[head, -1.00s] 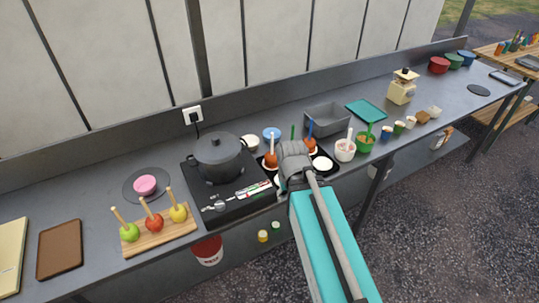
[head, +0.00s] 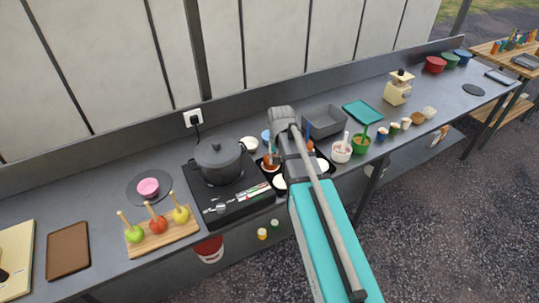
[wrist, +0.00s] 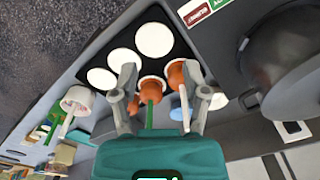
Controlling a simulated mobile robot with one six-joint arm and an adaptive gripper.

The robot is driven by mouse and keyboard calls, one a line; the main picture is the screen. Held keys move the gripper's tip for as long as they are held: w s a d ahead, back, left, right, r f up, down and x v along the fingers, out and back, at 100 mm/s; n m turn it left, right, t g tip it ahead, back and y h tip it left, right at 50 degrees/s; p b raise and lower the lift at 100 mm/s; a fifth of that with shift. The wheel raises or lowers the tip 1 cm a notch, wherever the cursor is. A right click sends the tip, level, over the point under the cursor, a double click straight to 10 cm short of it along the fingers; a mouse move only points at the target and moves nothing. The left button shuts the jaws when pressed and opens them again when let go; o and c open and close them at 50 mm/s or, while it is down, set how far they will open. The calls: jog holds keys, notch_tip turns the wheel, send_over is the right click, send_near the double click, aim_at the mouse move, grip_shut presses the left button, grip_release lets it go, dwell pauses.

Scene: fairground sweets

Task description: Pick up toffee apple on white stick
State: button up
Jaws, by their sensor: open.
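In the wrist view, a toffee apple with a green stick (wrist: 151,88) stands on the dark tray (wrist: 112,45), between the fingers of my gripper (wrist: 160,78). My gripper is open, above the tray, and holds nothing. In the head view one toffee apple (head: 271,161) shows left of my arm, and a blue stick (head: 309,129) shows right of it. My arm hides much of the tray there.
A black pot (head: 218,160) on a hob stands left of the tray. A grey bin (head: 327,119) is behind to the right. Three apples sit on a board (head: 164,238).

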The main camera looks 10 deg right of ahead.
jog(key=w+r+m+p, duration=0.2)
jog(key=w+r, duration=0.1)
jog(key=w, duration=0.5)
jog(key=w+r+m+p, duration=0.2)
jog(key=w+r+p, duration=0.1)
jog(key=w, duration=0.5)
jog(key=shift+w+a+r+p, duration=0.25)
jog(key=shift+w+r+p, duration=0.05)
jog(key=shift+r, duration=0.15)
jog(key=shift+f, duration=0.15)
notch_tip(320, 180, down, 8)
jog(key=b, duration=0.8)
jog(key=shift+f+b, duration=0.15)
jog(key=shift+b, duration=0.2)
jog(key=shift+f, duration=0.15)
jog(key=f+b, duration=0.2)
jog(key=b, duration=0.1)
jog(key=shift+s+d+f, duration=0.2)
jog(key=shift+d+f, duration=0.1)
jog(key=shift+f, duration=0.1)
jog(key=shift+f+b, duration=1.05)
jog(key=shift+b, duration=0.05)
